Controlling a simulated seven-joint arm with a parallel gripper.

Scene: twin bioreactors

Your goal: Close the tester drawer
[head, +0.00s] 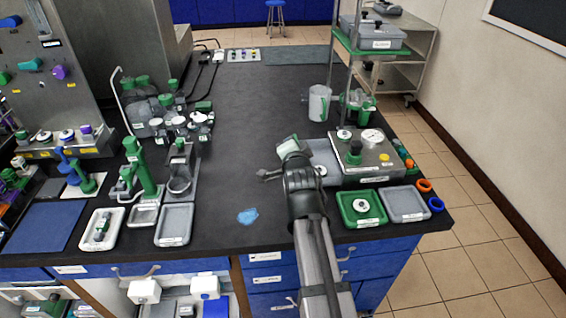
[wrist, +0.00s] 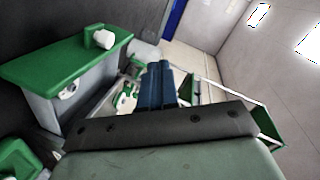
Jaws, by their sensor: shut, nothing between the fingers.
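The tester (head: 367,152) is a grey metal box with a round dial on top, at the right of the bench. A grey tray-like part (head: 323,153) sticks out at its left, seemingly the open drawer. It is partly hidden by my arm. My gripper (head: 292,147) is above the bench just left of this part, and I cannot tell whether they touch. In the wrist view its dark blue fingers (wrist: 157,82) are together with nothing between them. A grey box-like part with a green face (wrist: 65,52) and white knob (wrist: 104,39) is left of the fingers; its identity is unclear.
A green tray (head: 349,219) and a grey tray (head: 405,217) lie in front of the tester. A clear jug (head: 319,103) and a metal stand (head: 349,75) are behind it.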

